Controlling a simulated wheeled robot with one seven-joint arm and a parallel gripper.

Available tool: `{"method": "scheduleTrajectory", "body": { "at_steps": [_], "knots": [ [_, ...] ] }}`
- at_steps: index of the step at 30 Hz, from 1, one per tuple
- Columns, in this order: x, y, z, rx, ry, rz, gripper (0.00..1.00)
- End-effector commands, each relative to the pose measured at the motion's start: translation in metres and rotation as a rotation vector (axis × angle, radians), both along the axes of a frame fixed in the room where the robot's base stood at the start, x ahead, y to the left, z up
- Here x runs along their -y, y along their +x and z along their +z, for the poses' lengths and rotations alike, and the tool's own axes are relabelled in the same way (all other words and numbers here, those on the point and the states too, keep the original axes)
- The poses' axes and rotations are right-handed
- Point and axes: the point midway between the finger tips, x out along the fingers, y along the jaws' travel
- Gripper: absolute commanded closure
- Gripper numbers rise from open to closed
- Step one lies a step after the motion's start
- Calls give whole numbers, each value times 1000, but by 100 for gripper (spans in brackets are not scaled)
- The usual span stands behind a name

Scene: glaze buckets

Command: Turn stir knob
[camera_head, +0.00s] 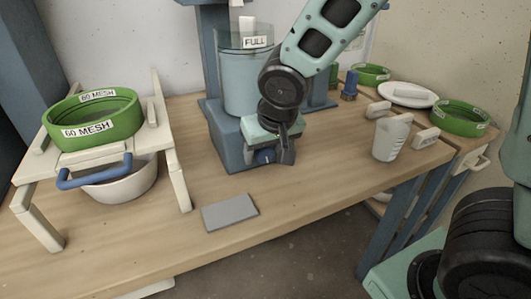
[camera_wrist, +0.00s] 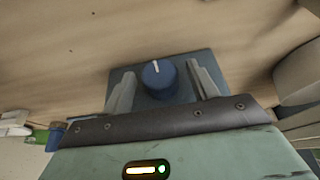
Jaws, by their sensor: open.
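The stir knob (camera_wrist: 159,80) is a round blue knob with a white line. In the wrist view it sits on the dark blue-grey base, between the two fingers of my gripper (camera_wrist: 164,84). A gap shows on each side of it, and the fingers look apart from it. In the head view the knob (camera_head: 264,156) shows at the front of the blue mixer base (camera_head: 233,150), just below my open gripper (camera_head: 270,152). A clear bucket (camera_head: 238,85) labelled FULL stands on that base. My wrist hides part of the base and the bucket.
A green 60 MESH sieve (camera_head: 91,130) stands on a white stand over a white bowl (camera_head: 120,186) at left. A grey plate (camera_head: 230,212) lies in front of the mixer. A white cup (camera_head: 390,138) and green sieves (camera_head: 461,117) stand at right.

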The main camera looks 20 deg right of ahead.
Motion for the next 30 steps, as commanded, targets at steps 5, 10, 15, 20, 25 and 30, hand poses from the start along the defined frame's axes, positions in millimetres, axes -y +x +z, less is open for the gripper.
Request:
{"method": "scheduleTrajectory", "body": {
  "at_steps": [5,10,15,20,25,30],
  "knots": [
    [0,1,-1,0,0,1,41],
    [0,1,-1,0,0,0,61],
    [0,1,-1,0,0,0,86],
    [-1,1,-2,1,-7,2,86],
    [-2,1,-5,5,-49,4,86],
    [-4,2,-8,7,-139,4,86]
  ]
}}
